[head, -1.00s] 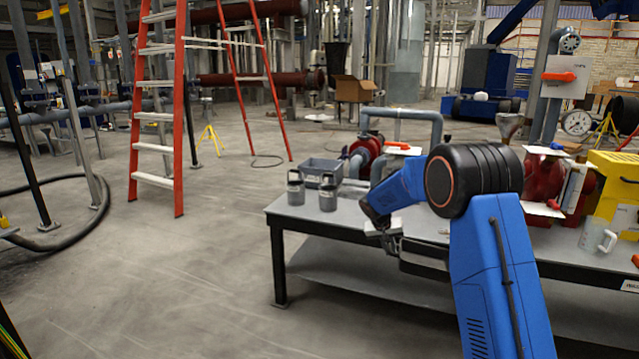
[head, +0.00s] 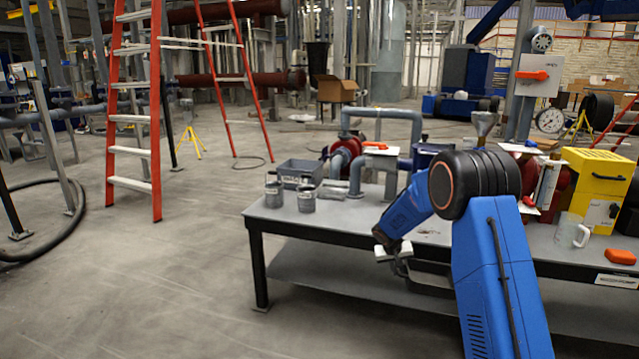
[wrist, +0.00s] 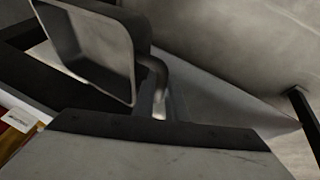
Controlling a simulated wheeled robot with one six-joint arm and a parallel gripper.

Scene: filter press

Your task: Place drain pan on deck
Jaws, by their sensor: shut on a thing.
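The dark grey drain pan (head: 432,283) is at the bench's front edge in the head view, partly hidden by my arm. The wrist view shows it as an open, tilted pan (wrist: 98,45) at upper left. My gripper (head: 399,265) is shut on it; the fingertips' contact is not clear in either view. The grey bench (head: 330,223) has a flat top and a lower shelf (head: 325,265). I cannot tell which surface is the deck. The pan appears below the top's level, and I cannot tell whether it touches the bench.
Two grey canisters (head: 306,197) and a grey bin (head: 300,172) stand at the bench's left end. Grey piping (head: 381,113), a yellow box (head: 594,180), a clear jug (head: 570,231) and an orange item (head: 620,256) are also there.

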